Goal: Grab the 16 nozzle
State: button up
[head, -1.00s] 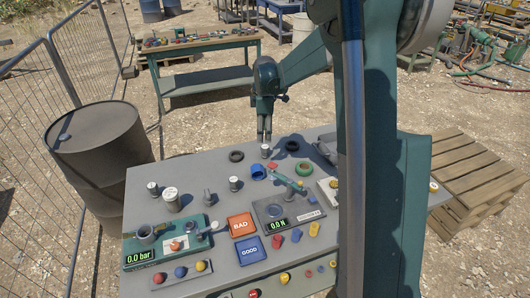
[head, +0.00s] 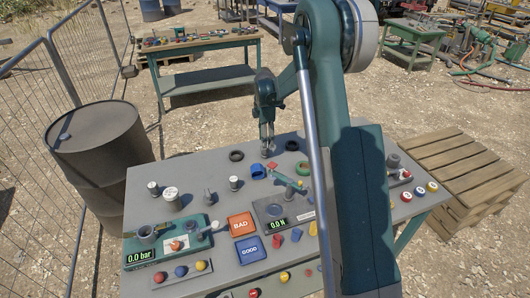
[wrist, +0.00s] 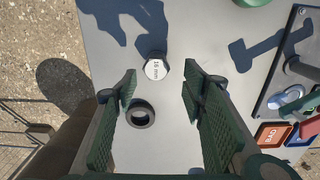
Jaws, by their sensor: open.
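The nozzle (wrist: 155,69) shows in the wrist view as a small grey piece with a pale round top; its small label seems to read 16 mm. It stands on the grey table, just beyond and between the fingertips, apart from both. My gripper (wrist: 160,84) is open and empty, with a green finger on each side. In the head view my gripper (head: 267,146) points down at the table's far edge, and its fingers largely hide the nozzle there.
A black ring (wrist: 140,114) lies close to the nozzle, between the fingers in the wrist view. Other fittings (head: 234,183) stand to the left. BAD (head: 241,224) and GOOD (head: 250,250) pads lie nearer.

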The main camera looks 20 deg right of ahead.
aim_at(265, 151)
jog(key=shift+f, duration=0.1)
jog(key=shift+f, duration=1.2)
jog(key=shift+f, duration=0.1)
jog(key=shift+w+f, duration=0.15)
jog(key=shift+f, duration=1.1)
jog(key=shift+w+f, duration=0.15)
jog(key=shift+f, duration=1.1)
jog(key=shift+c, duration=0.2)
jog(key=c, duration=1)
